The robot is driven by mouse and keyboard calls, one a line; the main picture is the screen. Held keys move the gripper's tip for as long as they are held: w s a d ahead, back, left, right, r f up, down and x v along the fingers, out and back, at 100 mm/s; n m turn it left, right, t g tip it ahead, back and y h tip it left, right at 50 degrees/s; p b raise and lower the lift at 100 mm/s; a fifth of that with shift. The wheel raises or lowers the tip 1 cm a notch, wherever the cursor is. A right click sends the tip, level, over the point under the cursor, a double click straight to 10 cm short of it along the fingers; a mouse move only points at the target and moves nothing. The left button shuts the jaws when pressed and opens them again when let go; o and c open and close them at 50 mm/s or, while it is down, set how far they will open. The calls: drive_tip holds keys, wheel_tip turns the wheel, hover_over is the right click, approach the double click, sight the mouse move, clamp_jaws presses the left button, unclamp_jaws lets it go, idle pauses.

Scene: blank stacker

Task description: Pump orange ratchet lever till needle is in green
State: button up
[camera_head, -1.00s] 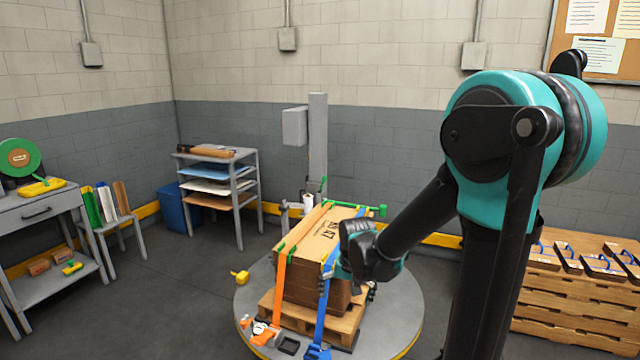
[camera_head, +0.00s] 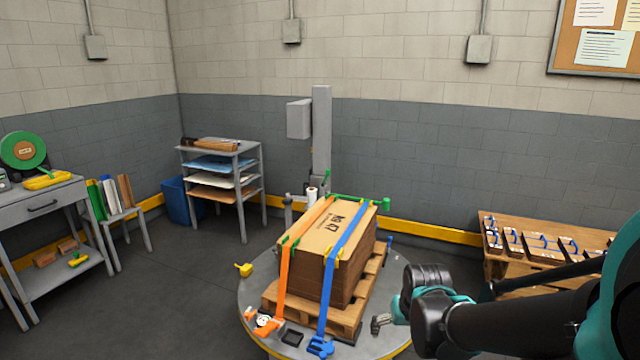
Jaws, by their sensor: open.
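The orange ratchet lever (camera_head: 268,322) sits low at the front left of the pallet, at the foot of the orange strap (camera_head: 282,270). A small white round face shows beside it, too small to read a needle or a green zone. The strap runs over the brown carton stack (camera_head: 326,242). My gripper (camera_head: 378,323) is open and empty at the front right of the pallet, apart from the lever. My arm reaches in from the right edge.
A blue strap (camera_head: 346,245) with a blue ratchet (camera_head: 320,346) crosses the stack. The wooden pallet (camera_head: 343,322) stands on a round turntable (camera_head: 254,290). A small black tray (camera_head: 292,338) lies near the orange lever. A yellow tool (camera_head: 244,269) sits at the left rim.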

drive_tip(key=shift+w+a, duration=0.1)
drive_tip(key=c, duration=0.7)
drive_tip(key=shift+m+g, duration=0.5)
drive_tip(key=w+a, duration=0.2)
drive_tip(key=w, duration=0.1)
drive_tip(key=w+a+r, duration=0.1)
drive_tip(key=w+a, duration=0.1)
drive_tip(key=w, duration=0.1)
drive_tip(key=w+a+r, duration=0.1)
drive_tip(key=w+a, duration=0.1)
drive_tip(key=w, duration=0.1)
drive_tip(key=shift+w+a+r, duration=0.15)
drive_tip(key=shift+w+a, duration=0.1)
drive_tip(key=shift+w, duration=0.05)
clamp_jaws()
drive_tip(key=w+a+f+m, duration=0.1)
drive_tip(key=w+a, duration=0.7)
drive_tip(key=a, duration=0.2)
drive_tip(key=w+a+f+m+g, duration=0.1)
drive_tip(key=a+f, duration=0.4)
drive_tip(key=a, duration=0.7)
drive_tip(key=w+a+f+m+g, duration=0.1)
drive_tip(key=w+a+f, duration=0.3)
drive_tip(key=a, duration=0.8)
drive_tip(key=shift+f+m, duration=0.3)
drive_tip(key=shift+f, duration=0.6)
